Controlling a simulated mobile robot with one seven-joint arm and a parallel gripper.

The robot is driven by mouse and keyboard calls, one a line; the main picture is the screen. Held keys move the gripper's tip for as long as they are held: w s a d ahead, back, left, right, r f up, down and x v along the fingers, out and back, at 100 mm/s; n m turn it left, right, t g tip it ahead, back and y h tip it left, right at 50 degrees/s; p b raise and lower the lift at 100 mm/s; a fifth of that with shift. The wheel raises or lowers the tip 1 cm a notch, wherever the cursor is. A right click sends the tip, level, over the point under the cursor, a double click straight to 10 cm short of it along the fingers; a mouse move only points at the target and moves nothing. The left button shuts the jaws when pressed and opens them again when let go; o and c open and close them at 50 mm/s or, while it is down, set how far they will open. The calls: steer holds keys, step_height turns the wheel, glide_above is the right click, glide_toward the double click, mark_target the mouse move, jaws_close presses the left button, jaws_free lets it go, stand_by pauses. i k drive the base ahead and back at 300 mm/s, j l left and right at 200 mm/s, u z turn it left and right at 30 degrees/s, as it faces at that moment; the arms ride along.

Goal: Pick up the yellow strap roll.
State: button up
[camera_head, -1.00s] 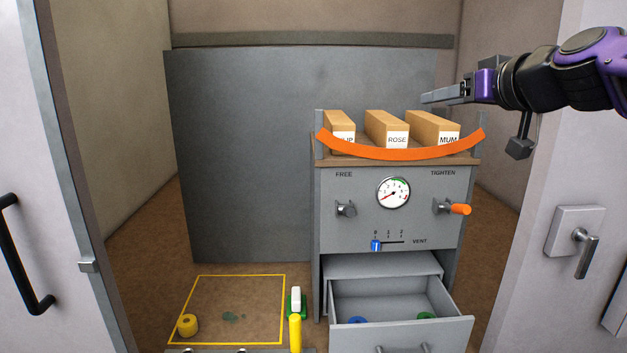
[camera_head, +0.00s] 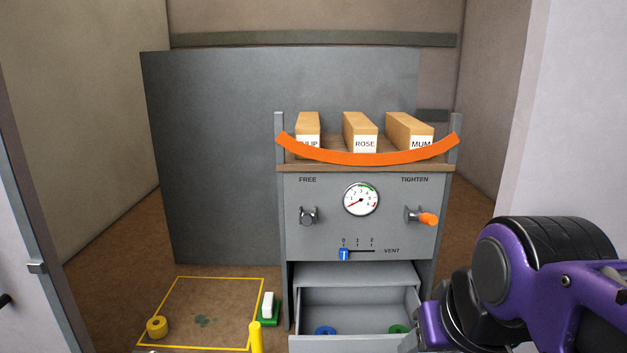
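The yellow strap roll (camera_head: 157,327) sits on the brown floor at the near left corner of a yellow-outlined square. It looks like a short cylinder with a hole in its top. My purple and black arm fills the lower right of the view, in front of the open drawer's right side. The gripper at its end is out of sight, so its fingers cannot be seen. The roll is far to the left of the visible arm, and nothing touches it.
A grey cabinet (camera_head: 382,238) has an open drawer (camera_head: 350,318) holding a blue roll (camera_head: 325,330) and a green roll (camera_head: 398,329). A yellow post (camera_head: 255,338) and a white block on a green base (camera_head: 268,305) stand right of the square. Its middle is clear except for a dark stain.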

mark_target(158, 327)
steer(key=u, duration=1.4)
steer(key=i+j+z, duration=0.1)
steer(key=z, duration=0.25)
steer(key=i+j+z, duration=0.1)
steer(key=z, duration=0.25)
steer(key=i+j+z, duration=0.1)
steer(key=j+z, duration=0.25)
steer(key=i+j+z, duration=0.15)
steer(key=j, duration=0.2)
steer(key=j+z, duration=0.15)
steer(key=j, duration=0.25)
